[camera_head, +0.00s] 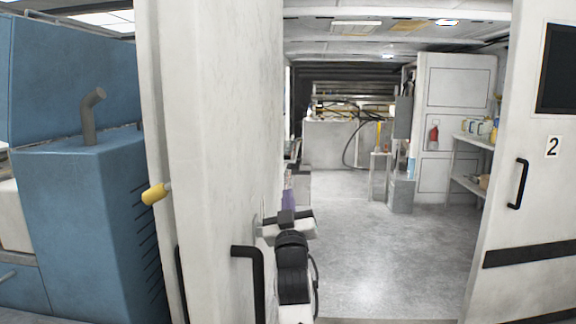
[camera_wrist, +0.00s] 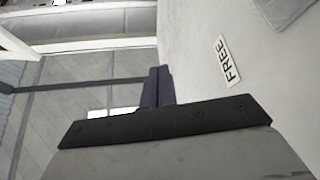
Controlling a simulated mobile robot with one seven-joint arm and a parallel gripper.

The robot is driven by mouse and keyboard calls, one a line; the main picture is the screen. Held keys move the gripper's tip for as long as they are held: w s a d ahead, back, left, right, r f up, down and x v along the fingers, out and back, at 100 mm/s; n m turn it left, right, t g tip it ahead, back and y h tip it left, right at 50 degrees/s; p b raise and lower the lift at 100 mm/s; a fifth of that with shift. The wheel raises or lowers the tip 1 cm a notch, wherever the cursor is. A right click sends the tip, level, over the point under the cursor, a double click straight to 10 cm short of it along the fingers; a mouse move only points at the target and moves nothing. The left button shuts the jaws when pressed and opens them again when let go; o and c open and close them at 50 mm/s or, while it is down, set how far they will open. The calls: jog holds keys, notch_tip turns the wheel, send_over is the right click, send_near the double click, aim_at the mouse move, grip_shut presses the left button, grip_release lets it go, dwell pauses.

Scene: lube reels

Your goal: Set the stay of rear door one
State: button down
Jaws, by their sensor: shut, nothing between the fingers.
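A white door leaf (camera_head: 215,130) stands swung out in the left foreground, with a black pull handle (camera_head: 250,270) low on it; its number is not seen. A lever with a yellow grip (camera_head: 155,193) sticks out at its left edge; I cannot tell whether it is the stay. My gripper (camera_head: 288,190) is to the right of this leaf, partly hidden behind my wrist. In the wrist view my gripper's purple fingers (camera_wrist: 157,75) are shut and empty, beside a pale panel (camera_wrist: 200,25) with a label reading FREE (camera_wrist: 228,60).
A second door (camera_head: 530,150) marked 2 stands at the right with its own black handle (camera_head: 518,184). Between the doors is an open bay with clear grey floor (camera_head: 370,260). Shelves (camera_head: 470,160) line its right side. A blue machine (camera_head: 75,200) stands at the left.

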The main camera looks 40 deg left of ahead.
notch_tip(320, 180, up, 10)
jog(key=shift+f, duration=0.2)
dwell(0.5)
